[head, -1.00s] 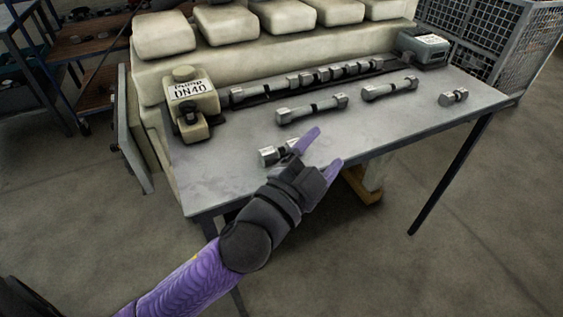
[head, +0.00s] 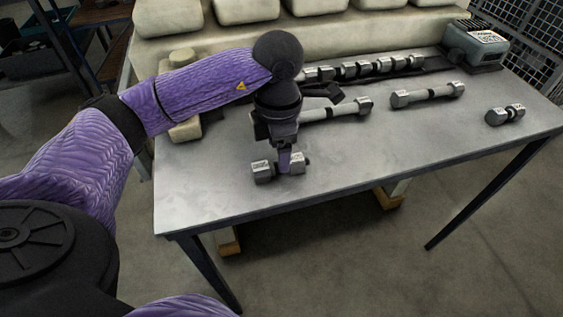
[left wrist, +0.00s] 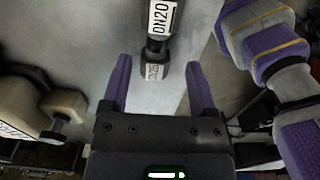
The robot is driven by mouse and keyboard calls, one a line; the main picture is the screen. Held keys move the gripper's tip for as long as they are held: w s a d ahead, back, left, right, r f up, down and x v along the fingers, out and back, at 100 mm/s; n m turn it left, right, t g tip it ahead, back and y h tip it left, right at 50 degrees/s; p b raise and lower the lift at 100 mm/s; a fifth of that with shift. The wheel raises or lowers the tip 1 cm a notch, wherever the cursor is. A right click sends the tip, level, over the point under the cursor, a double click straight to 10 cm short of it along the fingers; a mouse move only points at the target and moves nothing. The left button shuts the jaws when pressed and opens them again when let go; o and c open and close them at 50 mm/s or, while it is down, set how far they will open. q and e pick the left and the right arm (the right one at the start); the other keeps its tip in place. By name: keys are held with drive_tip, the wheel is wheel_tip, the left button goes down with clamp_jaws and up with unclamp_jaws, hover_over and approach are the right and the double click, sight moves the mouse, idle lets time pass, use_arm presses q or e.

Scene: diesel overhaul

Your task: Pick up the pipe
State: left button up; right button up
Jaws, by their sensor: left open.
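A short pipe piece (head: 262,172) with light block ends and a dark middle lies near the front left of the table. Clear gaps show on both sides, so nothing is gripped. My right gripper is not in view.
Longer pipe pieces (head: 427,95) and (head: 340,109) lie behind on the grey table (head: 350,155). Another short piece (head: 505,114) is at the right. A row of pieces (head: 365,68) and a grey-blue box (head: 475,45) stand at the back. The front middle is clear.

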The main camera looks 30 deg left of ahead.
use_arm(q)
wheel_tip(320, 180, down, 5)
drive_tip(key=shift+a+f+b, duration=0.15)
drive_tip(key=shift+b, duration=0.6)
drive_tip(key=shift+c, duration=0.5)
drive_tip(key=c, duration=0.5)
clamp_jaws()
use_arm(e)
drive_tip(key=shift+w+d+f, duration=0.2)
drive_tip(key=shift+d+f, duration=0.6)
use_arm(q)
drive_tip(key=shift+w, duration=0.1)
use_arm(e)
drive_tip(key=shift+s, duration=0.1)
